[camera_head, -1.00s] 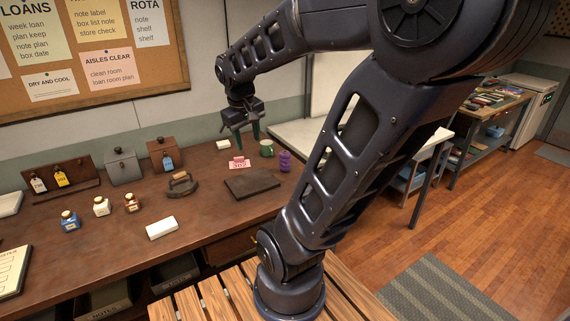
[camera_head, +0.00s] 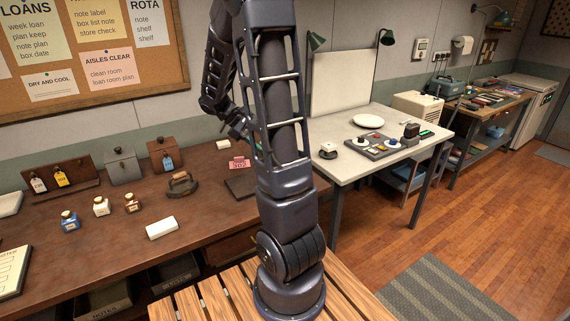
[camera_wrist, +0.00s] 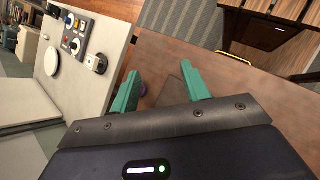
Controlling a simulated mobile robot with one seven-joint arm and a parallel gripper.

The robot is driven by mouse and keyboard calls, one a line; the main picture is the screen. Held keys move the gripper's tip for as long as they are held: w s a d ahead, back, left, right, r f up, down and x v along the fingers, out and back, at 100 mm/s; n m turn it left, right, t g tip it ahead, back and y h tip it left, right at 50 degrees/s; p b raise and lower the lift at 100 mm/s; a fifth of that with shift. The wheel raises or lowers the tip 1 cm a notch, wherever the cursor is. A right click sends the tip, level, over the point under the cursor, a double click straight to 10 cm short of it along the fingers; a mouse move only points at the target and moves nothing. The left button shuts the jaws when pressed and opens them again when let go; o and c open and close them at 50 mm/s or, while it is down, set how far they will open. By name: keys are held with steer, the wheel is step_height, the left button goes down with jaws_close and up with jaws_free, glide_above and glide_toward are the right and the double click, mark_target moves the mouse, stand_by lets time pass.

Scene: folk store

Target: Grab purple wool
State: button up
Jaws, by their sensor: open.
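The purple wool shows in the wrist view as a small purple patch (camera_wrist: 143,90), mostly covered by the left finger. In the head view my arm hides it. My gripper (camera_wrist: 160,72) is open, with its two green fingers spread apart above the brown desk (camera_wrist: 150,52). The wool sits by the inner edge of the left finger; I cannot tell whether they touch. No object is held between the fingers. In the head view the gripper is mostly behind my arm.
A dark flat board (camera_head: 240,187) and a pink sign (camera_head: 240,163) are on the desk near the gripper. An iron (camera_head: 182,184), a white block (camera_head: 162,228) and small ink bottles stand further left. A pale table (camera_head: 345,168) adjoins at right, bearing a plate (camera_head: 368,121).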

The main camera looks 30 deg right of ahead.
steer(key=w+d+f+n+h, duration=0.2)
steer(key=w+f+h, duration=0.1)
steer(key=w+f, duration=0.1)
steer(key=w+d+f+n+g+h, duration=0.1)
steer(key=w+d+f+n+h, duration=0.1)
steer(key=w+f, duration=0.3)
steer(key=w+d+f+n+h, duration=0.3)
steer(key=w+f+h, duration=0.1)
steer(key=f, duration=0.3)
steer(key=shift+w+f+g, duration=0.1)
steer(key=shift+w+g, duration=0.15)
steer(key=shift+g, duration=0.05)
steer(key=shift+n, duration=0.3)
steer(key=x, duration=0.5)
steer(key=shift+d, duration=0.25)
steer(key=shift+w+r+x, duration=0.15)
steer(key=shift+x, duration=1.2)
steer(key=shift+w+r+x, duration=0.15)
steer(key=shift+x, duration=1.15)
steer(key=shift+d, duration=0.1)
jaws_close()
